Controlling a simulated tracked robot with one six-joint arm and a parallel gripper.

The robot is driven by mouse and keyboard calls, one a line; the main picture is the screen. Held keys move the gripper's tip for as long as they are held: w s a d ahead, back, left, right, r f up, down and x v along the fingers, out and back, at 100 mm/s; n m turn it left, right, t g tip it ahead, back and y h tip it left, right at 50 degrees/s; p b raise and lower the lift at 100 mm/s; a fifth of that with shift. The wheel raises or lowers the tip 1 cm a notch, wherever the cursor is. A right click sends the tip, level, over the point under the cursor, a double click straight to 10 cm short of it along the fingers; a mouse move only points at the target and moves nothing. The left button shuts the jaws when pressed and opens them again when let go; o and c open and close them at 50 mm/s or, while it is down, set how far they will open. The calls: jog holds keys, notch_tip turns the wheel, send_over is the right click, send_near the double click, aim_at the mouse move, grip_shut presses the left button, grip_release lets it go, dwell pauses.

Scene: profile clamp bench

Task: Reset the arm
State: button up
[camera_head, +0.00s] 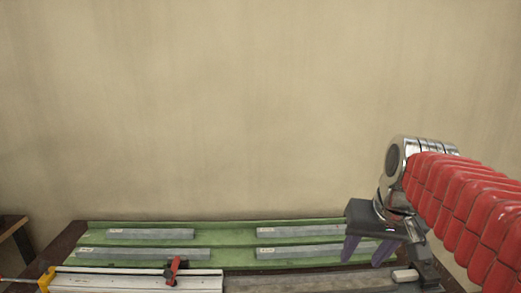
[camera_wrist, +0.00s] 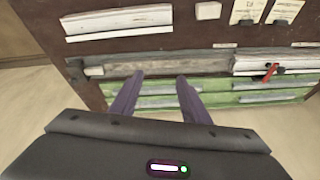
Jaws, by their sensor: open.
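My gripper (camera_head: 367,249) is at the right end of the bench in the head view, above the green tray (camera_head: 225,239), with its purple fingers pointing down. In the wrist view the gripper (camera_wrist: 160,84) has its two fingers spread apart with nothing between them. The arm in its red sleeve reaches in from the right edge. Several grey profiles lie on the green tray, among them a back left profile (camera_head: 150,234) and a back right profile (camera_head: 290,230). The gripper hides part of the tray's right end.
A pale profile (camera_head: 130,281) lies at the front left by a red-handled clamp (camera_head: 173,270) and a yellow clamp part (camera_head: 46,279). In the wrist view, a white bar (camera_wrist: 118,20), a small white block (camera_wrist: 208,10) and paper labels (camera_wrist: 248,11) lie on the brown bench. A bare wall stands behind.

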jog(key=s+a+f+n+t, duration=0.1)
jog(key=s+a+f, duration=0.3)
jog(key=s+f, duration=0.5)
jog(key=s, duration=0.3)
jog(key=shift+s+a+n, duration=0.25)
jog(key=shift+a+n, duration=0.15)
jog(key=shift+c, duration=0.2)
dwell(1.0)
